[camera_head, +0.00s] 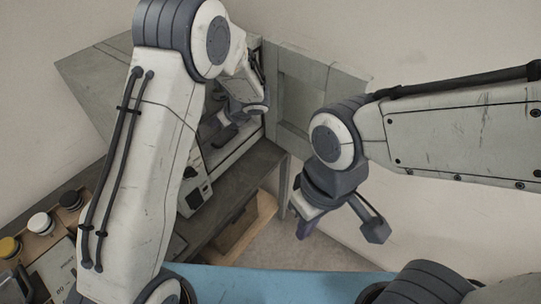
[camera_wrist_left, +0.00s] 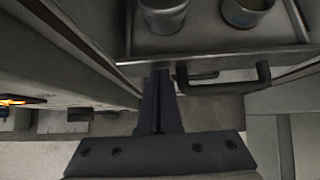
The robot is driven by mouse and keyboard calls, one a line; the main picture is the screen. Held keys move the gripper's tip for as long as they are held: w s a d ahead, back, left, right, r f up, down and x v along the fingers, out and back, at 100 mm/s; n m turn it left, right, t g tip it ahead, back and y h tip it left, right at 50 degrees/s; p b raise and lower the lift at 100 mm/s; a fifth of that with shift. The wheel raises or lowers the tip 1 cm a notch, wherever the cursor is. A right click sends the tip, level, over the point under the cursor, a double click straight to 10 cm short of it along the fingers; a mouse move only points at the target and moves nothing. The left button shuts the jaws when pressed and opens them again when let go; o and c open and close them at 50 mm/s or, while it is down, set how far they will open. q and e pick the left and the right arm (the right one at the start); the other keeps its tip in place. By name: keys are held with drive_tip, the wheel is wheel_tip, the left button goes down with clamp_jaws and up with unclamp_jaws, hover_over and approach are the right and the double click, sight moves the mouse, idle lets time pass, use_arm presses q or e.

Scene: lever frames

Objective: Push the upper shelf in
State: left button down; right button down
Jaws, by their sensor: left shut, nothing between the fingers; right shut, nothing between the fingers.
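A grey oven-like cabinet (camera_head: 100,75) stands on the bench with its door (camera_head: 310,92) swung open to the right. In the left wrist view a shelf (camera_wrist_left: 215,42) with a dark bar handle (camera_wrist_left: 225,82) carries two metal cups (camera_wrist_left: 163,14) (camera_wrist_left: 245,10). I cannot tell from this view whether it is the upper one. My left gripper (camera_wrist_left: 160,78) is shut and empty, its fingertips at the shelf's front edge, left of the handle; contact is unclear. In the head view my left arm hides most of the cabinet's inside. My right gripper (camera_head: 304,228) is shut and empty, outside the cabinet.
Knobs or jars with white (camera_head: 40,224) and yellow (camera_head: 9,247) tops stand on the bench at the left. A wooden box (camera_head: 245,228) sits below the bench top. A blue surface (camera_head: 280,285) lies at the front. A control panel (camera_head: 195,190) borders the cabinet opening.

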use_arm(q)
drive_tip(key=shift+w+a, duration=0.55)
drive_tip(key=shift+a, duration=0.25)
drive_tip(key=shift+d, duration=0.1)
drive_tip(key=s+d+f+b+v, duration=0.1)
drive_tip(key=d+f+b+v, duration=0.15)
drive_tip(key=v, duration=0.95)
drive_tip(key=w+d+f+t+y+b, duration=0.2)
drive_tip(key=d+f+t+y+b, duration=0.65)
drive_tip(key=b, duration=2.35)
drive_tip(key=w+a+g+y, duration=0.1)
drive_tip(key=w+a+g, duration=0.1)
drive_tip(key=w+a, duration=0.5)
drive_tip(key=a, duration=0.3)
drive_tip(key=shift+a+f+b, duration=0.3)
drive_tip(key=shift+a+b, duration=0.05)
drive_tip(key=shift+a, duration=0.05)
drive_tip(key=shift+g, duration=0.25)
